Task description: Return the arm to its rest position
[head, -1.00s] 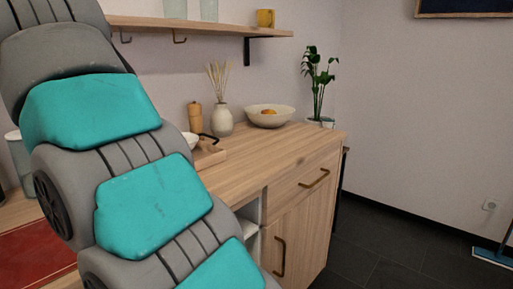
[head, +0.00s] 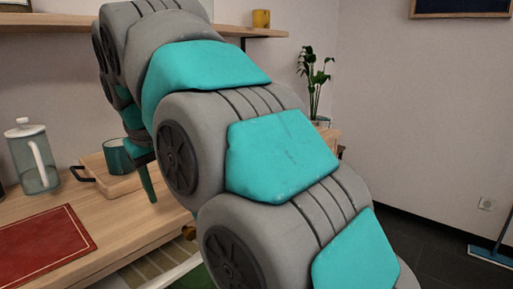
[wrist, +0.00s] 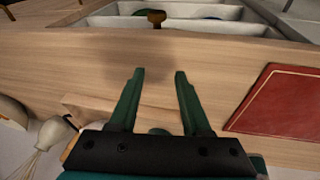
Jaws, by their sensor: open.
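My gripper (wrist: 160,76) shows in the wrist view with its two dark green fingers apart and nothing between them. It is above the wooden counter (wrist: 100,55). In the head view my grey and teal arm arches across the middle. One green finger of my gripper (head: 147,184) points down beside the wooden tray, and the rest of the gripper is partly hidden behind the arm.
A teal mug (head: 118,157) stands at the wooden tray (head: 97,165). A glass press jug (head: 34,158) and a red mat (head: 45,243) are to the left. An open compartmented space (wrist: 200,22) lies beyond the counter edge. A shelf (head: 60,24) hangs above; a plant (head: 314,75) stands behind.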

